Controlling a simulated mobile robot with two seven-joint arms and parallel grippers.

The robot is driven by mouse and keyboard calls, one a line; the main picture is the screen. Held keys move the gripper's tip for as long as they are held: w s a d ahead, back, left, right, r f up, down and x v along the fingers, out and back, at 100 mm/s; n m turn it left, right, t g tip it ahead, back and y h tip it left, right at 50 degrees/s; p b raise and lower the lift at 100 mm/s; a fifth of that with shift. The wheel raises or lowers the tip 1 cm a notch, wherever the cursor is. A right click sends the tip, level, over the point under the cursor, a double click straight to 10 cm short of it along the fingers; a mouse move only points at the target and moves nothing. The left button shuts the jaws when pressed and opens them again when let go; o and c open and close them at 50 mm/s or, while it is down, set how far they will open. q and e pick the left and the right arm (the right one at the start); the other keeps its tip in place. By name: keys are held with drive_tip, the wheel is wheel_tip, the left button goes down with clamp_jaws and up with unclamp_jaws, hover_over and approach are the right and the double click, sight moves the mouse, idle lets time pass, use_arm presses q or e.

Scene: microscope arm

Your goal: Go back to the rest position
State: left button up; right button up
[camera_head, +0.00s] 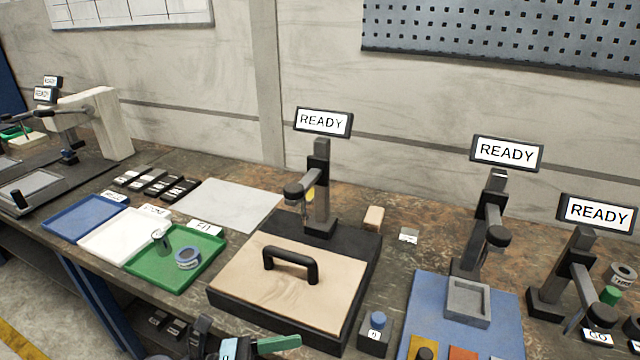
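Dark parts with light-blue and green pieces show at the bottom edge, left of centre, in front of the table edge. They look like my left gripper (238,345), mostly cut off by the frame. I cannot tell whether it is open or shut, and I see nothing clearly held in it. My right gripper is not in view. The central microscope arm (320,190) stands upright on a dark base behind a wooden board (240,275) with a black handle (291,264). Its sign (323,122) reads READY.
A blue tray (72,222), a white tray (112,248) and a green tray (208,253) lie left of the board. The green one holds a metal cylinder (161,242) and a tape roll (187,258). A button box (374,337) and a blue mat (432,290) are at right.

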use_arm(q)
drive_tip(key=s+a+f+n+t+y+p, duration=0.15)
drive_tip(key=a+f+n+t+y, duration=0.25)
drive_tip(key=n, duration=0.7)
drive_tip(key=s+a+f+n+t+y, duration=0.2)
drive_tip(key=a+f+n+t+y, duration=0.15)
drive_tip(key=n, duration=0.75)
drive_tip(key=s+a+f+n+t+y, duration=0.1)
drive_tip(key=a+f+n+t+y, duration=0.3)
drive_tip(key=n, duration=0.7)
drive_tip(key=s+a+f+n+g+y, duration=0.1)
drive_tip(key=s+f+n+g+y, duration=0.1)
drive_tip(key=s+f+n, duration=0.4)
drive_tip(key=s+a+f+n+g+y, duration=0.2)
drive_tip(key=s+f+n+g, duration=0.2)
drive_tip(key=s, duration=0.6)
wheel_tip(320, 180, down, 2)
drive_tip(key=shift+s+a+f+n+p, duration=0.15)
drive_tip(key=shift+s+a+n+p, duration=0.2)
drive_tip(key=shift+n, duration=0.85)
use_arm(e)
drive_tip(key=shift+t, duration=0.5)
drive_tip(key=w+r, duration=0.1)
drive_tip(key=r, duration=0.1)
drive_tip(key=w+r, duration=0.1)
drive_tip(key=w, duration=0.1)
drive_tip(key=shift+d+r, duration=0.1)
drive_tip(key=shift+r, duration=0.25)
